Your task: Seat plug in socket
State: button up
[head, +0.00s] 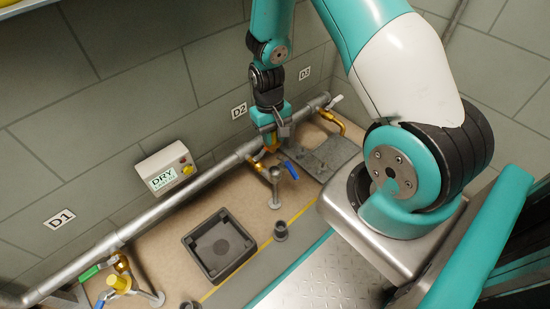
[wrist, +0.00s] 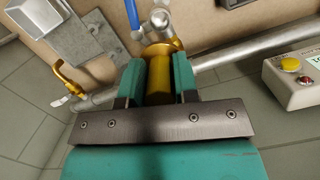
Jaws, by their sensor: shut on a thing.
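My gripper (head: 271,146) is shut on a brass-coloured cylinder, seemingly the plug (wrist: 158,76), which sits between the two teal fingers in the wrist view. In the head view the fingers point down close to the wall pipe, by the brass valve with the blue handle (head: 291,170) under the D2 label. A grey upright pipe fitting (head: 275,176) stands just below the gripper; it also shows beyond the fingertips in the wrist view (wrist: 160,19). I cannot tell which fitting is the socket, or whether the plug touches anything; its far end is hidden.
The long grey pipe (head: 180,193) runs along the wall. A DRY control box (head: 167,167) is at left. A square dark tray (head: 187,243) and a small dark cup (head: 280,231) stand on the bench. A grey plate (head: 335,154) lies to the right, near a brass elbow (head: 333,119).

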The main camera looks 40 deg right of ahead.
aim_at(275, 151)
jog(key=f, duration=0.1)
jog(key=f+b, duration=0.1)
jog(key=f, duration=0.1)
jog(key=shift+s+d, duration=0.2)
jog(key=shift+s, duration=0.1)
notch_tip(275, 151, down, 5)
jog(key=b, duration=0.5)
jog(key=shift+r, duration=0.15)
jog(key=shift+f, duration=0.65)
jog(key=shift+p, duration=0.45)
jog(key=shift+f+b, duration=0.55)
jog(key=shift+f, duration=1.4)
dwell(1.1)
jog(key=o, duration=1.1)
jog(key=shift+c, duration=0.2)
jog(key=shift+c, duration=0.4)
